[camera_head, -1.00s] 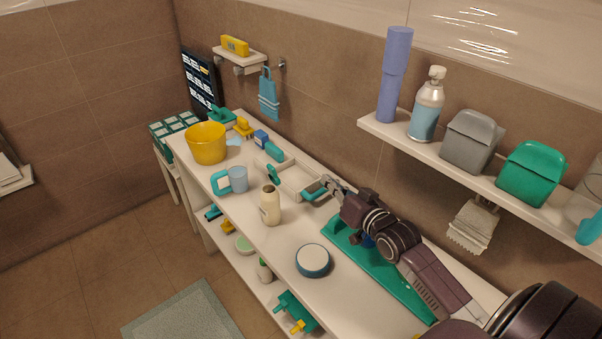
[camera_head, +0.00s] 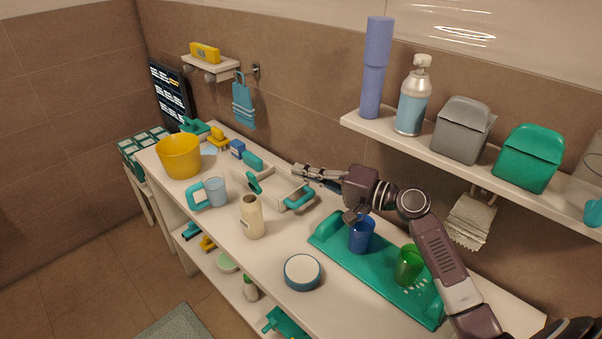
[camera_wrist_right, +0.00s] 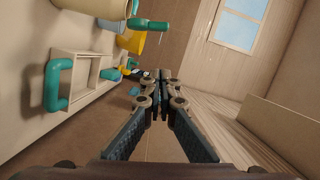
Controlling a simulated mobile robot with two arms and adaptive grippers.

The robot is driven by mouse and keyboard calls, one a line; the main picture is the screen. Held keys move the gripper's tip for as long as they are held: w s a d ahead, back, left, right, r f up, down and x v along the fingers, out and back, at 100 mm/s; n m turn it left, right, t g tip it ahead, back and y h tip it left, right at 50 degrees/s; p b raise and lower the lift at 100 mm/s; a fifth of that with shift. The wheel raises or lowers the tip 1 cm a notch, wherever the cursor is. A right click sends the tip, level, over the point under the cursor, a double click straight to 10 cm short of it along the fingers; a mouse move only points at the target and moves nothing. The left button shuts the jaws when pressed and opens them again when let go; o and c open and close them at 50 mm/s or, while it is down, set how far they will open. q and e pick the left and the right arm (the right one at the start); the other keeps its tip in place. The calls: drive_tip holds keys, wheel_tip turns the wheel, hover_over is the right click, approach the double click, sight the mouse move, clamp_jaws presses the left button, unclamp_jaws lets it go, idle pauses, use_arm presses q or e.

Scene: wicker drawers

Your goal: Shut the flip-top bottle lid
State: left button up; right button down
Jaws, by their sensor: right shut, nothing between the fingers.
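A cream bottle (camera_head: 252,218) stands upright on the counter, with a dark opening at its top. I cannot make out its lid clearly. My right gripper (camera_head: 298,171) is shut and empty. It is above the back of the counter near the wall, behind and to the right of the bottle and apart from it. In the right wrist view the closed fingers (camera_wrist_right: 161,82) point ahead with nothing between them. A cream rounded object (camera_wrist_right: 92,8) at that view's top edge may be the bottle. My left gripper is not in view.
A white tray with teal handles (camera_head: 276,192) lies behind the bottle. A blue mug (camera_head: 215,191) and yellow bucket (camera_head: 179,157) stand left. A round container (camera_head: 303,271) is in front. A teal rack (camera_head: 392,281) holds blue and green cups. A loaded shelf (camera_head: 400,139) overhangs the right.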

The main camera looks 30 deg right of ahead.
sight(254, 183)
drive_tip(key=w+a+f+p, duration=0.1)
drive_tip(key=w+a+p, duration=0.1)
drive_tip(key=w+a, duration=0.3)
drive_tip(key=a, duration=0.2)
drive_tip(key=shift+a+f, duration=0.25)
drive_tip(key=shift+a, duration=0.15)
